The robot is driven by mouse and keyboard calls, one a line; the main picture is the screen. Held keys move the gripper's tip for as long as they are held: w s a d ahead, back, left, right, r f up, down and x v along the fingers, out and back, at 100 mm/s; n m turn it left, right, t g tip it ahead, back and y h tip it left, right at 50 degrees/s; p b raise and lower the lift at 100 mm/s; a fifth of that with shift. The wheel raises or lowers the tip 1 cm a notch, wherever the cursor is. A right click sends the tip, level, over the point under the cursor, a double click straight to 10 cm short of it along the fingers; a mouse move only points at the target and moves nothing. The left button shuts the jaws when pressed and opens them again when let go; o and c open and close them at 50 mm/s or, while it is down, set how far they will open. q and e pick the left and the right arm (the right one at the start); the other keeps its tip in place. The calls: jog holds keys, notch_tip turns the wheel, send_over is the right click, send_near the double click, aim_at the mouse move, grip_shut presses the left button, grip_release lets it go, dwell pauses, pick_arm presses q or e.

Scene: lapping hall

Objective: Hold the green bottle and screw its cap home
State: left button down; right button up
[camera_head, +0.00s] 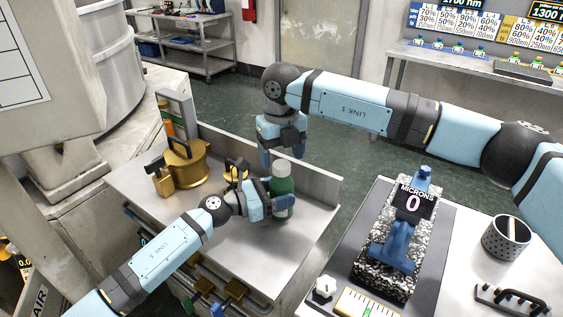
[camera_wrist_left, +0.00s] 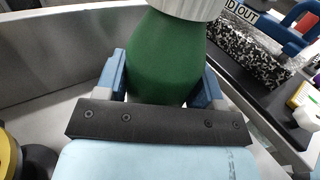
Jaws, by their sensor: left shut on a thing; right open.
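The green bottle (camera_head: 281,187) stands upright on the metal bench, near its raised back edge. A white cap (camera_head: 281,168) sits on its top; I cannot tell how tightly it is seated. My left gripper (camera_head: 276,198) is shut around the bottle's body. In the left wrist view the green bottle (camera_wrist_left: 166,60) sits between the two blue fingers, and the lower part of the white cap (camera_wrist_left: 188,8) shows at the top edge. My right gripper (camera_head: 282,155) is open and points down just above the cap, its fingers apart and empty.
A brass pot (camera_head: 186,165) with a dark handle and a smaller brass piece stand left on the bench (camera_head: 255,245). To the right, a gauge stand on a speckled block (camera_head: 378,283) and a perforated cup (camera_head: 506,238) occupy another table. The bench front is clear.

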notch_tip(320, 180, up, 9)
dwell(0.3)
jog(key=shift+r, duration=0.1)
pick_arm(q)
jog(key=shift+c, duration=0.8)
grip_release()
jog(key=v, duration=1.3)
jog(key=shift+a, duration=0.2)
jog(key=shift+s+a, duration=0.15)
jog(key=shift+a, duration=0.05)
